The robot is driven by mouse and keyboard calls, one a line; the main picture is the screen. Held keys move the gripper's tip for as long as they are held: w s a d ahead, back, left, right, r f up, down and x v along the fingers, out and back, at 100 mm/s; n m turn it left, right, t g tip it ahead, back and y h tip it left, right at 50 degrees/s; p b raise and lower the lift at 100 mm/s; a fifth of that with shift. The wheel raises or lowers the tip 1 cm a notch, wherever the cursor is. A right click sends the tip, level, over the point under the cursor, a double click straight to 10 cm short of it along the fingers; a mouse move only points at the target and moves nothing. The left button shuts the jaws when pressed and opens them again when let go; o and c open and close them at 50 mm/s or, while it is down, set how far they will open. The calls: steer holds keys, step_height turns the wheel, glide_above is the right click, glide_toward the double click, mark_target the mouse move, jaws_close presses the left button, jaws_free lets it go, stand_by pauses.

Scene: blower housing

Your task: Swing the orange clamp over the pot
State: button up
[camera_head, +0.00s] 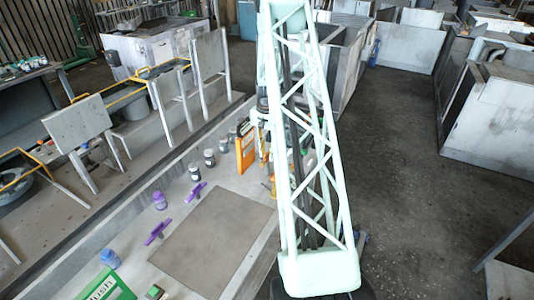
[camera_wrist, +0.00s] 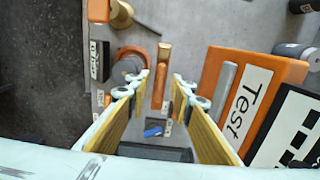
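In the wrist view, my gripper (camera_wrist: 161,88) is open, its two yellow-padded fingers apart. A narrow orange bar (camera_wrist: 159,84), which looks like the clamp, shows between the fingertips with a gap on each side. I cannot tell its depth relative to them. A rounded grey and orange part (camera_wrist: 131,62), possibly the pot, lies just left of the bar; the left finger partly covers it. The bar appears beside this part, not across it. In the head view my arm hides the gripper, the clamp and the pot.
An orange box marked "Test" (camera_wrist: 250,88) stands close to the right finger; it also shows in the head view (camera_head: 246,150). A black-and-white block (camera_wrist: 290,130) lies beyond it. A brass-coloured part (camera_wrist: 122,14) is at the upper left. Purple parts (camera_head: 158,231) and jars stand on the bench.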

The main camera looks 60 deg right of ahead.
jaws_close()
